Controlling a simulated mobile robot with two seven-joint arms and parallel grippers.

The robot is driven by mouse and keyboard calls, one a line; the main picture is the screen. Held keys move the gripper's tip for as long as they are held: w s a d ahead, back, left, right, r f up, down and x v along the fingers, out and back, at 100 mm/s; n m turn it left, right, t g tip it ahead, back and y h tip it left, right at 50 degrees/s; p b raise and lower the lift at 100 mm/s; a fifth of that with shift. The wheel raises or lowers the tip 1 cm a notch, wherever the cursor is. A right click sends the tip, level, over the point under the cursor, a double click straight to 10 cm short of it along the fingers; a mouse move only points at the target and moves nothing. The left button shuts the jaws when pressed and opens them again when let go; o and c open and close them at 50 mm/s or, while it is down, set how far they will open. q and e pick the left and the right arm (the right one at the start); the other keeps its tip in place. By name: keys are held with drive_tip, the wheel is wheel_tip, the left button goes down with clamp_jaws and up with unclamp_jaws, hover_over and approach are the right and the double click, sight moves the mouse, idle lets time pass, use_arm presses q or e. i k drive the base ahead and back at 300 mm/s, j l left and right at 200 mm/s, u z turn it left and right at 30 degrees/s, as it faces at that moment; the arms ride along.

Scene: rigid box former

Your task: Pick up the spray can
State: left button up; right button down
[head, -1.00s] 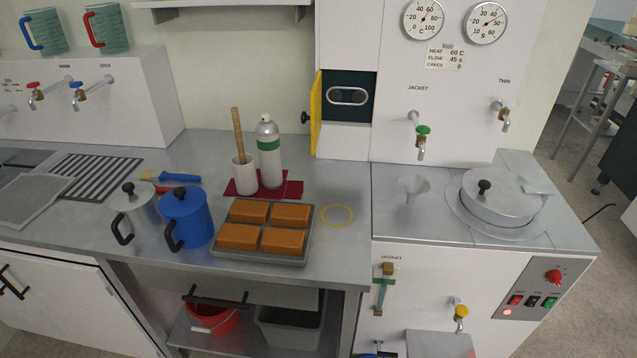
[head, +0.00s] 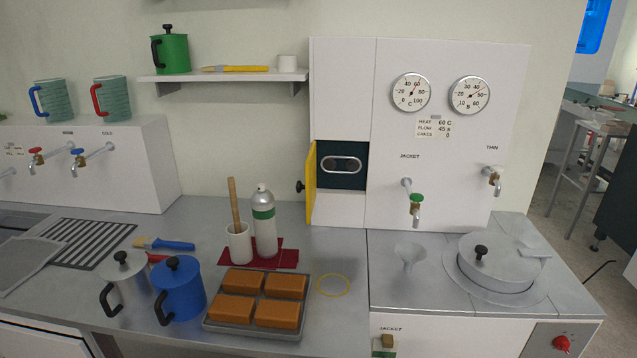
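The spray can (head: 264,225) is silver-white with a green band and a domed grey top. It stands upright on a dark red mat (head: 284,256) on the steel counter, in the middle left of the head view. A white cup (head: 239,244) with a wooden stick (head: 234,203) in it stands just left of the can, close beside it. Neither of my grippers shows in the view.
In front of the can is a grey tray (head: 208,326) with orange blocks. A blue pot (head: 180,293) and a silver pot (head: 126,279) stand to the left front. A yellow door (head: 311,183) stands open behind right. Bare counter lies around the yellow ring (head: 334,285).

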sight(263, 203)
drive_tip(key=j+z, duration=0.2)
drive_tip(key=j, duration=0.3)
drive_tip(key=j+z, duration=0.15)
drive_tip(key=j, duration=0.3)
drive_tip(key=k+j+z, duration=0.2)
drive_tip(key=j, duration=0.3)
drive_tip(key=j+z, duration=0.2)
drive_tip(key=j, duration=0.25)
drive_tip(key=k, duration=0.05)
